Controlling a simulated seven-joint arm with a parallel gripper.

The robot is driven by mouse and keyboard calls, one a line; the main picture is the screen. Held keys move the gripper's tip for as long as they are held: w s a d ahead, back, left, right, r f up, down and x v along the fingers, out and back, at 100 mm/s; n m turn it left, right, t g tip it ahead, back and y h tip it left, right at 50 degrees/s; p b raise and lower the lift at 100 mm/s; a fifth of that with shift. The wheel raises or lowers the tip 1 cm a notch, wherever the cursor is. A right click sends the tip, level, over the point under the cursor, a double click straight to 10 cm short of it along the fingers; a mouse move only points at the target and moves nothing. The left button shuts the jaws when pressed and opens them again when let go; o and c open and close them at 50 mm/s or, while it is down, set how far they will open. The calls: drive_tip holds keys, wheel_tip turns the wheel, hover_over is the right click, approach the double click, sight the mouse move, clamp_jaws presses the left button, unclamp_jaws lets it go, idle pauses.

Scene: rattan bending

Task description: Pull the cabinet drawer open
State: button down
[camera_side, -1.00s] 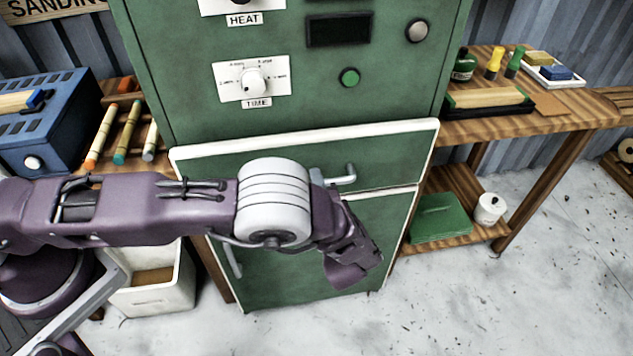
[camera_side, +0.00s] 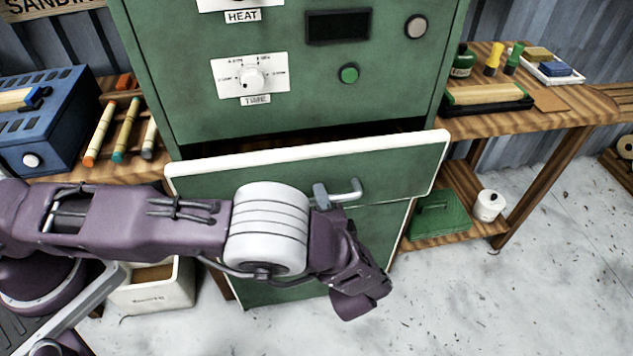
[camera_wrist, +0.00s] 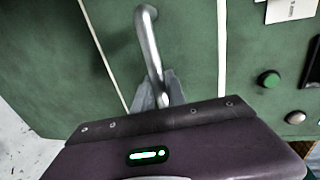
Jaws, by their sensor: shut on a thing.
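The green cabinet drawer (camera_side: 395,170) with a white rim is pulled out part way. A dark gap (camera_side: 300,138) shows behind its top edge, below the cabinet's control panel. Its metal bar handle (camera_side: 350,192) shows to the right of my wrist in the side view, and the handle (camera_wrist: 150,50) runs down to my fingers in the wrist view. My gripper (camera_wrist: 158,95) is shut on the handle. In the side view one grey fingertip (camera_side: 321,196) shows beside the handle; my arm hides part of the drawer front.
A wooden bench (camera_side: 540,120) stands at the right, with a green box (camera_side: 438,215) and a white roll (camera_side: 489,206) on its lower shelf. A white bin (camera_side: 150,295) is on the floor at the left. The floor in front is clear.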

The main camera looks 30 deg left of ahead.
drive_tip(key=f+v, duration=0.1)
drive_tip(key=v, duration=0.7)
drive_tip(key=f+v, duration=0.2)
drive_tip(key=v, duration=0.7)
drive_tip(key=shift+s+d+f, duration=0.3)
drive_tip(key=shift+s+d, duration=0.1)
drive_tip(key=shift+s, duration=0.05)
drive_tip(key=c, duration=1.4)
unclamp_jaws()
drive_tip(key=o, duration=0.7)
drive_tip(key=r, duration=1)
drive_tip(key=shift+w+d+r, duration=0.1)
drive_tip(key=shift+w+r, duration=0.1)
drive_tip(key=shift+r, duration=0.05)
drive_tip(key=shift+m+h, duration=0.4)
drive_tip(key=shift+h, duration=0.1)
wheel_tip(320, 180, down, 5)
drive_tip(key=shift+s+d+f, duration=0.1)
drive_tip(key=shift+s+d, duration=0.05)
drive_tip(key=shift+s, duration=0.05)
